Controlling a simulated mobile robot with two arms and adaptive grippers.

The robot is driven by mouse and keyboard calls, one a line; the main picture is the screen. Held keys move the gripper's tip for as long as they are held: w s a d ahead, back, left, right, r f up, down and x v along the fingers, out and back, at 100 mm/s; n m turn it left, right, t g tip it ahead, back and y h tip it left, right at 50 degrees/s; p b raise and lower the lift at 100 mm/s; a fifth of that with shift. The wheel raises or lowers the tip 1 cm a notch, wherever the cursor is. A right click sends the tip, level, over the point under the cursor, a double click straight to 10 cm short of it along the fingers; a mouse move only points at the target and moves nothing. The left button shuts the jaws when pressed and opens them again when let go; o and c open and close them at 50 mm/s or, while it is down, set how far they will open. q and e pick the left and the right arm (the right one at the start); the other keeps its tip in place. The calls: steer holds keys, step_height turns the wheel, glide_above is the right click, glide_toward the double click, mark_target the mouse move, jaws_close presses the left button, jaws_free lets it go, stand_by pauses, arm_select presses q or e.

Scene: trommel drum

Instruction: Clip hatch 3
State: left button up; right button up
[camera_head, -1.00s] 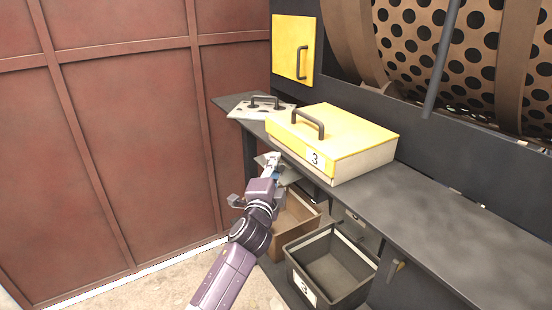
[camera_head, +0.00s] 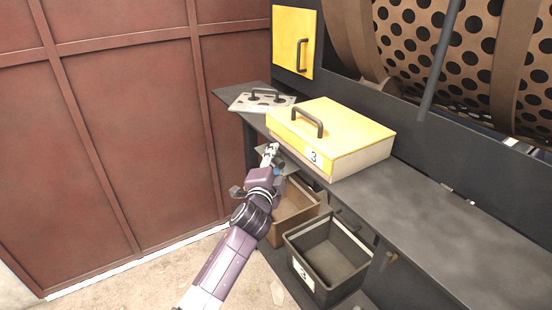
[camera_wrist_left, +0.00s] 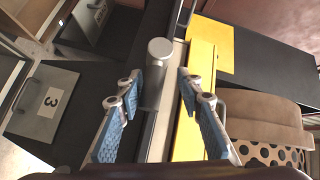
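The yellow-lidded box marked 3 (camera_head: 345,128), with a dark handle (camera_head: 308,120), sits on the dark ledge. My left gripper (camera_head: 269,152) is at the box's near left corner, by the ledge's front edge. In the left wrist view, the left gripper (camera_wrist_left: 159,80) is open, its blue-padded fingers well apart. A grey round-headed cylinder (camera_wrist_left: 159,50) shows between and beyond the fingertips, beside a white-and-yellow edge (camera_wrist_left: 200,75). I cannot tell whether a finger touches it. My right gripper is in neither view.
A perforated plate with a handle (camera_head: 262,101) lies on the ledge (camera_head: 440,215) behind the box. A dark bin marked 3 (camera_head: 302,272) and a brown bin (camera_head: 287,228) stand below. A yellow panel (camera_head: 293,45) and the perforated drum (camera_head: 465,55) are behind. The ledge's right part is mostly clear.

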arm_select(q)
steer(key=s+a, duration=0.1)
steer(key=s, duration=1.1)
steer(key=shift+a+r, duration=0.2)
steer(key=shift+a, duration=0.15)
steer(key=shift+w, duration=0.1)
